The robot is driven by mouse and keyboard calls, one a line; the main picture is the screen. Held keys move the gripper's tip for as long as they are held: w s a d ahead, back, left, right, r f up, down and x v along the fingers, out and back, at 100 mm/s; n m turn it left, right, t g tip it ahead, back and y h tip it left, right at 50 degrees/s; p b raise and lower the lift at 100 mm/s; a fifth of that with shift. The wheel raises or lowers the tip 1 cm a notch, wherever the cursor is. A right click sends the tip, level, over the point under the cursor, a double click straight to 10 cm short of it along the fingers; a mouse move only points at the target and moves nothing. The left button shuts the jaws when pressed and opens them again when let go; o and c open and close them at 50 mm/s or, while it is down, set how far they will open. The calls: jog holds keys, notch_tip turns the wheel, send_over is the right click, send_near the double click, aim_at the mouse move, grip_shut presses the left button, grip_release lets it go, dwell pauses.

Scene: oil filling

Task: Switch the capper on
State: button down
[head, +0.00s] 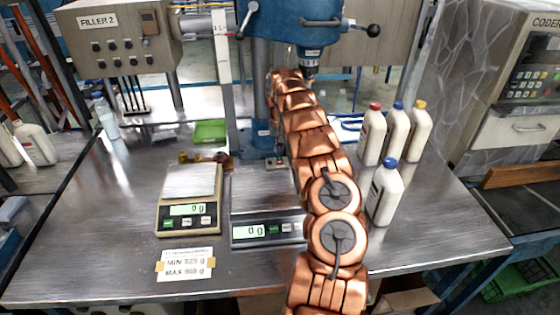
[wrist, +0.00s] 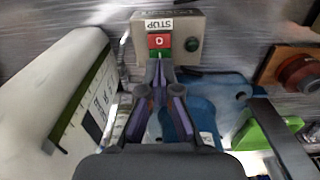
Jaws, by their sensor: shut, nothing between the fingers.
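The capper (head: 292,25) is the blue press with black-knobbed levers at the back middle of the bench. In the wrist view its grey switch box (wrist: 193,28) has an upside-down STOP label, a red 0 button (wrist: 160,41), a green button (wrist: 154,53) beside it and a round dark green lamp (wrist: 192,44). My gripper (wrist: 157,70) is shut and empty, its tips at the green button's edge; whether they touch cannot be told. In the head view my arm hides the gripper and the switch box.
Two scales (head: 188,190) (head: 268,226) stand in front of the capper. White capped bottles (head: 384,193) stand close right of my arm. A green tray (head: 210,131) is at the back left; it also shows in the wrist view (wrist: 262,131). The front of the bench is mostly clear.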

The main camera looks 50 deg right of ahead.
aim_at(279, 158)
jog(key=shift+f+b, duration=0.6)
jog(key=shift+f, duration=0.6)
dwell(0.8)
jog(key=shift+r+p, duration=0.3)
jog(key=shift+r, duration=3.2)
